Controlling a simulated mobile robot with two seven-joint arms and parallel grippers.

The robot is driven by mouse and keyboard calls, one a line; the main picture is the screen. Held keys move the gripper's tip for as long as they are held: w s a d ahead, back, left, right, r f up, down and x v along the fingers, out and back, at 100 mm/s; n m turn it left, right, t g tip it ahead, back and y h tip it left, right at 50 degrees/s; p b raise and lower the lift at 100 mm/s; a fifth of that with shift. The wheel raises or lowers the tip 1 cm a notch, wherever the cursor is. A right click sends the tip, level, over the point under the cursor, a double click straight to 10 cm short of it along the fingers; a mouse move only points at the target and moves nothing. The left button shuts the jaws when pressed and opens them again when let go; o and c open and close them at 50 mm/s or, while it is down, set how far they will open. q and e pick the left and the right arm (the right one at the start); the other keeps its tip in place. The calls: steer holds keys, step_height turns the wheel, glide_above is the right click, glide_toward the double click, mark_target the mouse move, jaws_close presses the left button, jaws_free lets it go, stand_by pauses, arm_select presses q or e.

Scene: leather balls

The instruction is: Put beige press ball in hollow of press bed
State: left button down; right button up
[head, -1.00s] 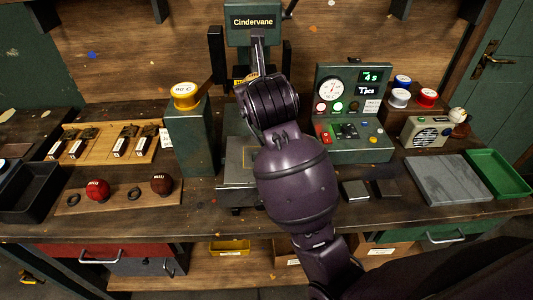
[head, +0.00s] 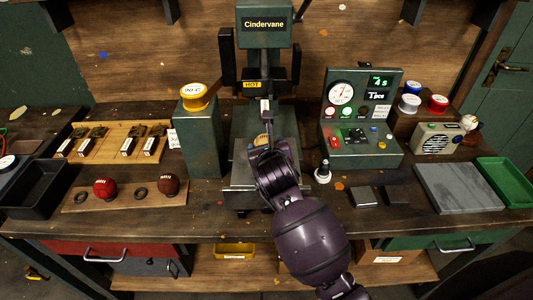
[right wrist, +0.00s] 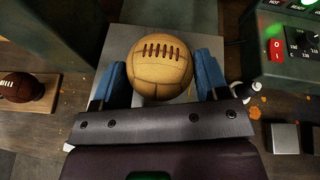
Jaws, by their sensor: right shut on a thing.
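The beige laced ball (right wrist: 160,62) sits between the blue fingers of my right gripper (right wrist: 163,80), which is shut on it. In the head view the ball (head: 262,141) shows only in part above my wrist. The press bed (head: 240,176) is the grey metal block under the press head; in the right wrist view its pale plate (right wrist: 205,43) lies behind and around the ball. The ball covers the middle of the plate, so the hollow is hidden, and I cannot tell whether the ball touches the bed. My left gripper is not in view.
The press head (head: 264,25) and a HOT label (head: 252,85) are above the bed. A red ball (head: 104,188) and brown ball (head: 168,184) lie on a wooden board.

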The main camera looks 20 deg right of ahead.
steer(key=shift+f, duration=1)
steer(key=shift+f, duration=0.15)
steer(key=o, duration=1)
steer(key=shift+c, duration=0.2)
steer(key=v, duration=1.2)
